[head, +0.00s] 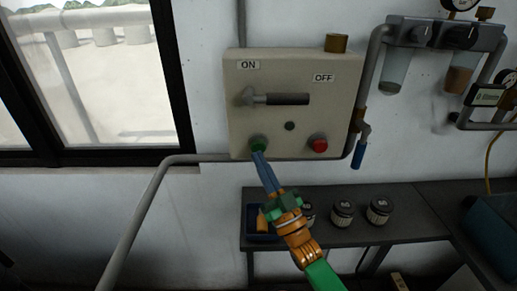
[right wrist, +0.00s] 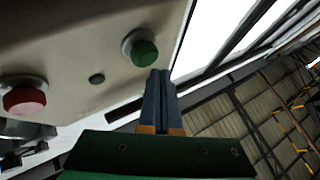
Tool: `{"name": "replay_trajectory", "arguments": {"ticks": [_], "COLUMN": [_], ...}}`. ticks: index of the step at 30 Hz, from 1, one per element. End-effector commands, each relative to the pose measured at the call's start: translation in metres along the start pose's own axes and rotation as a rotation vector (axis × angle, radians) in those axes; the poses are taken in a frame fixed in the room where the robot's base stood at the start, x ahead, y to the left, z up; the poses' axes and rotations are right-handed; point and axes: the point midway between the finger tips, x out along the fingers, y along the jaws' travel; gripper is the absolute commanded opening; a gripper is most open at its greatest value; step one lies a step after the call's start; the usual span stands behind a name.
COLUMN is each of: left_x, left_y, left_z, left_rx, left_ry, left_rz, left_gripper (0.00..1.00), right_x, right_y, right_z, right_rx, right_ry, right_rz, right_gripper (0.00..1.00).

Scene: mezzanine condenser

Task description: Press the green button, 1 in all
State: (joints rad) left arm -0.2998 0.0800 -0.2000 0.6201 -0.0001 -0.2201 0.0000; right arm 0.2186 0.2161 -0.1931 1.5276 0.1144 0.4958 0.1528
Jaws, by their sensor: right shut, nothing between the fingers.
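The green button (head: 258,144) is at the lower left of a beige control box (head: 240,110) on the wall. It also shows in the right wrist view (right wrist: 144,53). My right gripper (head: 258,155) is shut and empty, with its fingertips at the button's lower edge in the head view. In the right wrist view its blue fingertips (right wrist: 160,72) are just below the green button; I cannot tell whether they touch it. My left gripper is not in view.
A red button (head: 319,145) and a lever handle (head: 287,99) are on the same box. A grey pipe (head: 148,200) runs at left. A shelf (head: 408,231) with several small canisters stands below. Filter bowls (head: 394,72) hang at upper right.

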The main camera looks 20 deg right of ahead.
Motion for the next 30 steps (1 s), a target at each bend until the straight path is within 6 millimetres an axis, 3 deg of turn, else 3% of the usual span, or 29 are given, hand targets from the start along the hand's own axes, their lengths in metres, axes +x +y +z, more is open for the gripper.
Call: {"name": "replay_trajectory", "arguments": {"ticks": [30], "left_x": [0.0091], "left_y": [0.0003], "left_z": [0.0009], "left_rx": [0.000], "left_ry": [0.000], "left_rz": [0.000], "left_gripper": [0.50], "right_x": [0.0075], "right_y": [0.0056], "right_z": [0.0061], "right_rx": [0.000], "right_ry": [0.000], "right_rz": [0.000], "right_gripper": [0.00]}}
